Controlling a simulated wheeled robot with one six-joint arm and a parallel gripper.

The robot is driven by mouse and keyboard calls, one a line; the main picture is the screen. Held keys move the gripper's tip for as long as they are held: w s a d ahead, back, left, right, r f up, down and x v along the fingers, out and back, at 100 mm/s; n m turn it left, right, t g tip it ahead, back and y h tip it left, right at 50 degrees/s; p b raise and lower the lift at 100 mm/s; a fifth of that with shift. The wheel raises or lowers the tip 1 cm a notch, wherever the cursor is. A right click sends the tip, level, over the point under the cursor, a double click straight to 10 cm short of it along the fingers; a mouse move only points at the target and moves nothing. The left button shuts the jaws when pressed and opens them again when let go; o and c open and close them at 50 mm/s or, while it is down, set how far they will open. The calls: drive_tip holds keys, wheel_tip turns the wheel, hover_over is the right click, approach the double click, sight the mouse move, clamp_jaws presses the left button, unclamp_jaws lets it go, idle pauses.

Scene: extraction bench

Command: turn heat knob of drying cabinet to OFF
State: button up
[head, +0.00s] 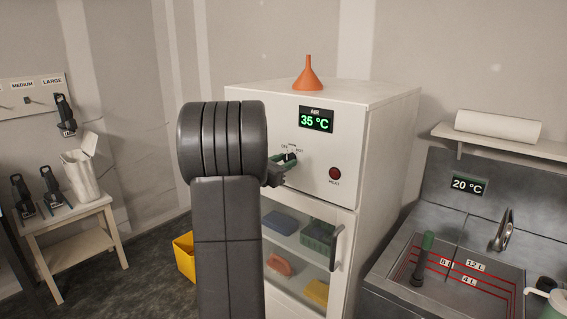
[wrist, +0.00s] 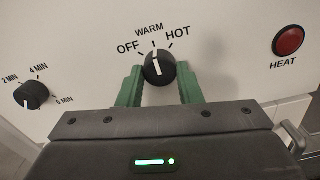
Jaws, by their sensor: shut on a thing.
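The drying cabinet (head: 265,130) is white, with an air display reading 35 °C. Its heat knob (wrist: 159,68) is black with a white pointer line, under the labels OFF, WARM and HOT. The pointer is at about the WARM mark. My gripper (wrist: 160,76) has its green fingers on both sides of the knob and is shut on it. In the head view the gripper (head: 284,167) is at the cabinet front, and my arm hides part of the panel. The round red HEAT lamp (wrist: 289,41) is to the right; it looks dark red.
A timer knob (wrist: 32,95) with minute marks is to the left on the panel. An orange funnel (head: 308,76) stands on the cabinet top. The glass door with its dark handle (head: 337,248) is below. A sink (head: 455,270) is at right, a small table (head: 75,213) at left.

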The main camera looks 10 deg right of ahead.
drive_tip(key=shift+n, duration=0.3)
drive_tip(key=n, duration=0.3)
drive_tip(key=shift+n, duration=0.4)
drive_tip(key=shift+n+p, duration=0.95)
drive_tip(key=shift+n, duration=1.25)
drive_tip(key=o, duration=1)
